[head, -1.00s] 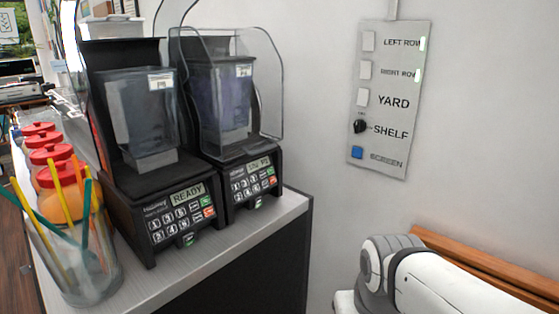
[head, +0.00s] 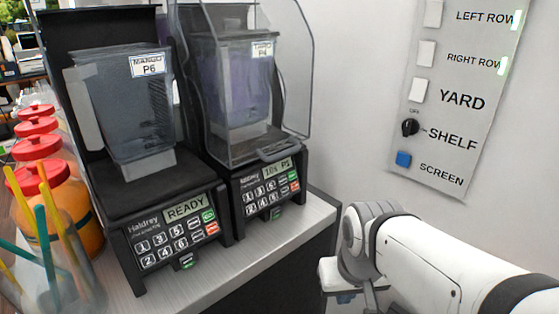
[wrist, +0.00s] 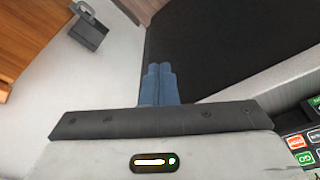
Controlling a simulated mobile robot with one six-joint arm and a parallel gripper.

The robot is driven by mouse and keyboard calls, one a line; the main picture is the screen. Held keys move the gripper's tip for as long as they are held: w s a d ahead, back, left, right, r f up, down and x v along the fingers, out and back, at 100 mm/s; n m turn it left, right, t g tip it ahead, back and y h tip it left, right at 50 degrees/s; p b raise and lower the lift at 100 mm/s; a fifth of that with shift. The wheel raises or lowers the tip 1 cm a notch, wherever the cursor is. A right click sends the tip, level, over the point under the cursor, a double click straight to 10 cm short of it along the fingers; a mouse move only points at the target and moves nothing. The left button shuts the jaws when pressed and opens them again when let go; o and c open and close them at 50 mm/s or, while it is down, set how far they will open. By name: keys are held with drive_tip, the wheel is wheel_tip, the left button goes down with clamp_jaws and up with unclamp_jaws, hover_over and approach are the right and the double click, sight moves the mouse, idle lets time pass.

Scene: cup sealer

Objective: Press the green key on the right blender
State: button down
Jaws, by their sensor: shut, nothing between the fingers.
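The right blender (head: 235,100) stands on the counter with a clear hood around its jar, labelled P4. Its green key (head: 292,176) is at the upper right of its keypad, above a red key, and its display seems to read "10s P1". The left blender (head: 125,120), labelled P6, shows READY and has its own green key (head: 208,215). My gripper (wrist: 158,70) is shut and empty, its blue fingers together in the wrist view. It is apart from both keypads. A keypad (wrist: 304,145) with green and red keys is partly visible at the wrist view's right edge.
Jars with red lids (head: 40,170) and a glass of coloured straws (head: 45,250) stand left of the blenders. A wall panel (head: 455,100) with switches is at the upper right. The counter's front strip (head: 270,245) is clear.

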sight(292, 176)
drive_tip(key=w+d+n+t+b, duration=0.1)
drive_tip(key=w+d+t+b, duration=0.2)
drive_tip(key=w, duration=0.6)
drive_tip(key=w+d+n+t+b, duration=0.1)
drive_tip(key=w+t+b, duration=0.2)
drive_tip(key=w+t, duration=0.45)
drive_tip(key=w+a+r+n+t+y+b, duration=0.2)
drive_tip(key=w+r+n+t+y+b, duration=0.3)
drive_tip(key=w+r+n+t+y, duration=0.2)
drive_tip(key=shift+t+y, duration=0.65)
drive_tip(key=shift+y, duration=0.15)
drive_tip(key=shift+a, duration=0.1)
drive_tip(key=w+a+f+b, duration=0.1)
drive_tip(key=w+a+f, duration=0.1)
drive_tip(key=w+a, duration=0.2)
drive_tip(key=shift+w+a+f+b, duration=0.35)
drive_tip(key=shift+w+a, duration=0.05)
drive_tip(key=shift+w, duration=1)
